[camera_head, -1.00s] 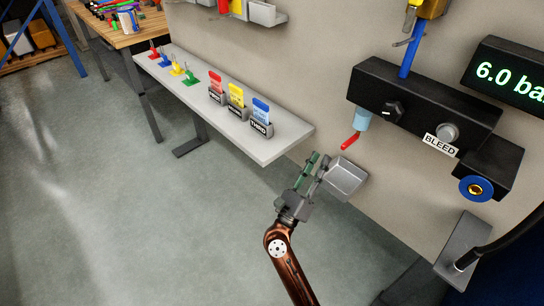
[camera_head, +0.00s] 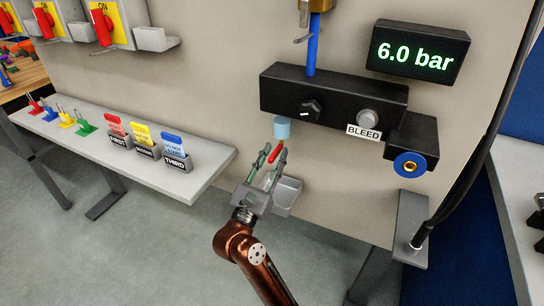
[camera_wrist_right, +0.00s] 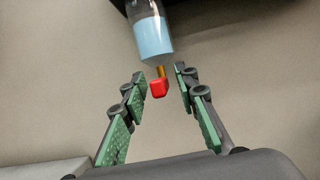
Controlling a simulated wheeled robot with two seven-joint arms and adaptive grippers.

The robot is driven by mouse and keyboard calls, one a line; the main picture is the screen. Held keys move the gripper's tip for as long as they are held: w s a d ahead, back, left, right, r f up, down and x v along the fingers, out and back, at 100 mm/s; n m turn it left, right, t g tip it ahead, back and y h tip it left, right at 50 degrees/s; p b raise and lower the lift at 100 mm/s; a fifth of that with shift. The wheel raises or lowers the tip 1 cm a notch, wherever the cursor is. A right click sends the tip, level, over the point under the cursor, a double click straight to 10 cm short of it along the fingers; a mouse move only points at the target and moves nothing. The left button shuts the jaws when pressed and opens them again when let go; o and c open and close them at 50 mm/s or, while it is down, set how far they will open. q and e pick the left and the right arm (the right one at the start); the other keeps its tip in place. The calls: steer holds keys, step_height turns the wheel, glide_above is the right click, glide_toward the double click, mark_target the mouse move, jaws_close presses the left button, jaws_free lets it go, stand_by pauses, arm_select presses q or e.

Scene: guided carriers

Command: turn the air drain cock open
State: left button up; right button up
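The air drain cock's red lever (camera_head: 275,152) hangs under the light blue bowl (camera_head: 282,128) below the black air unit. In the right wrist view the red lever (camera_wrist_right: 158,88) shows end-on under the blue bowl (camera_wrist_right: 153,38), with a short brass stem between them. My right gripper (camera_head: 273,157) is open, its green-padded fingers on either side of the lever. In the right wrist view the fingertips (camera_wrist_right: 160,80) are apart from the lever, with gaps on both sides. My left gripper is not in view.
The black air unit (camera_head: 335,98) carries a knob and a BLEED button (camera_head: 368,118). The display (camera_head: 418,50) reads 6.0 bar. A small grey tray (camera_head: 288,195) sits just below my gripper. A shelf (camera_head: 212,175) with tags and padlock-like pieces is at left.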

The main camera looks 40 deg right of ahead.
steer(key=shift+c, duration=0.5)
jaws_close()
